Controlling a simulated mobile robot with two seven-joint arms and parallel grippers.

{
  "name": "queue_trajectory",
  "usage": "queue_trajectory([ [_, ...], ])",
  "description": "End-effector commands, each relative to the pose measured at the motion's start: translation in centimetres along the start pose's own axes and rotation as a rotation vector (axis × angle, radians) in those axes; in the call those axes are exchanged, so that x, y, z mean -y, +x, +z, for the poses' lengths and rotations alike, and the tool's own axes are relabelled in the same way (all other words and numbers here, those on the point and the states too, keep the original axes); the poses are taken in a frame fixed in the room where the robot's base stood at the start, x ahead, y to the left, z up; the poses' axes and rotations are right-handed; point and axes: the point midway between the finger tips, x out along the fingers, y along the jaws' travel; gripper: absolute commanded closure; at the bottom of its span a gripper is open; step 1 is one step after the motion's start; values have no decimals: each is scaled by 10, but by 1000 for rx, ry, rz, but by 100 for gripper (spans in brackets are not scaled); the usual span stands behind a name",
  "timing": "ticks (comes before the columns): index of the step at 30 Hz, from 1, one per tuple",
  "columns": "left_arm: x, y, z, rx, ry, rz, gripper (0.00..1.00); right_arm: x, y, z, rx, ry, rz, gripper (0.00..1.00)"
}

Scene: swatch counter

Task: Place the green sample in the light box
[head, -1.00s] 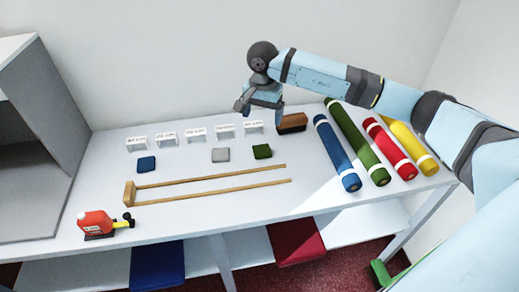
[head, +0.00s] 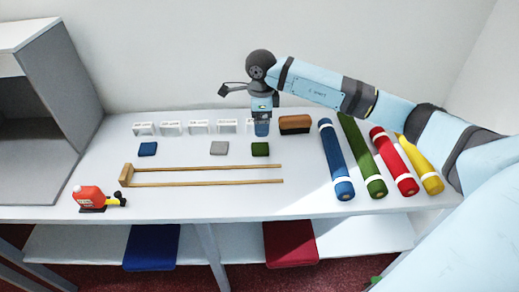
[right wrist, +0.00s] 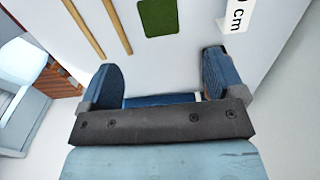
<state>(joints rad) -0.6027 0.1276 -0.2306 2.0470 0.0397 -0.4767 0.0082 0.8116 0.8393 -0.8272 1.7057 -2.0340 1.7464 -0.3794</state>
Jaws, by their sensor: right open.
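The green sample (head: 260,149) is a small flat square lying on the counter, right of a grey sample (head: 219,148) and a blue sample (head: 148,149). It also shows near the top of the right wrist view (right wrist: 158,17). My right gripper (head: 262,128) points down just behind the green sample, above the counter. In the right wrist view its open fingers (right wrist: 163,72) have nothing between them, and the green sample lies beyond their tips. The light box (head: 40,150) is the large grey open-fronted box at the left. My left gripper is out of view.
White label stands (head: 171,128) line the back, beside a brown block (head: 295,124). A wooden two-railed frame (head: 205,174) lies in front of the samples. An orange-red tool (head: 89,197) sits front left. Blue, green, red and yellow rolls (head: 337,160) lie at right.

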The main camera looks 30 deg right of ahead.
Motion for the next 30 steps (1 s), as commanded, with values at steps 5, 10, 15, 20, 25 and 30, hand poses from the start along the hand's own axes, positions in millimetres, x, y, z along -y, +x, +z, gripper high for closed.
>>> queue_trajectory([
  [5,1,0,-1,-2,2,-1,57,0,34,0,-2,0,2,12],
  [10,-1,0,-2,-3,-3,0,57,0,49,-1,-1,-1,1,12],
  [15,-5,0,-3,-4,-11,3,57,0,58,-2,-1,-2,0,12],
  [20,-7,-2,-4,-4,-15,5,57,-2,82,-5,-2,-1,3,12],
  [25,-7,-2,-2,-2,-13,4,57,-1,101,-5,-1,-2,0,12],
  [30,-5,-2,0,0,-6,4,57,-1,102,-5,0,-3,-1,12],
])
